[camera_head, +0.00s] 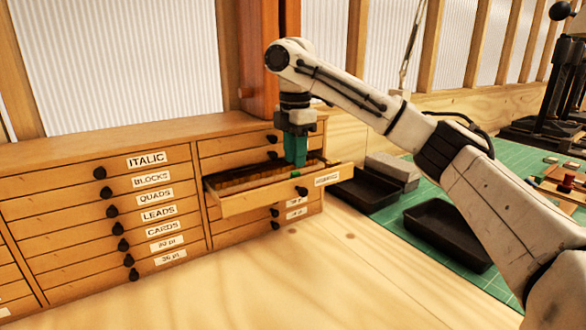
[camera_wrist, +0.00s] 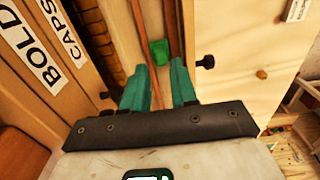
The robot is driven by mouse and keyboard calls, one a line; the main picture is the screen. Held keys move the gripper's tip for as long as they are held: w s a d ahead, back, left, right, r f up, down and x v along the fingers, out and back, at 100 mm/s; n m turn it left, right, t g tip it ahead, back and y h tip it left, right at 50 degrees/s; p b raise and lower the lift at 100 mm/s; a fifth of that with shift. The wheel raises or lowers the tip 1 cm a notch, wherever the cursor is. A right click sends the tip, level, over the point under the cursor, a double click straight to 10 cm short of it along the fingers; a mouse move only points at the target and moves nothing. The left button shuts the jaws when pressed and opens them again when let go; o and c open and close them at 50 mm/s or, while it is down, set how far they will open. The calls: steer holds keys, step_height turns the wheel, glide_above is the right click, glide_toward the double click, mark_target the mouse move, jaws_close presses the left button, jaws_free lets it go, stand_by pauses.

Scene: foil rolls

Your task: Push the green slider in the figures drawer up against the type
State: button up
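My gripper (camera_head: 296,163) points down over the drawer's rear right part. In the wrist view, my gripper (camera_wrist: 161,68) has two teal fingers with a clear gap between them. The green slider (camera_wrist: 158,52) lies in a narrow channel just beyond the fingertips, roughly in line with the gap. I cannot tell whether a finger touches it. The slider is not distinct in the head view.
The cabinet (camera_head: 100,190) has several closed drawers with dark knobs. Black trays (camera_head: 447,234) and a grey block (camera_head: 392,170) stand on a green mat (camera_head: 400,203) at right. A dark press (camera_head: 550,110) is at far right. The wooden bench in front is clear.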

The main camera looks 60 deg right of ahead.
mark_target(296, 172)
steer(key=shift+f, duration=1.75)
steer(key=shift+c, duration=0.3)
jaws_close()
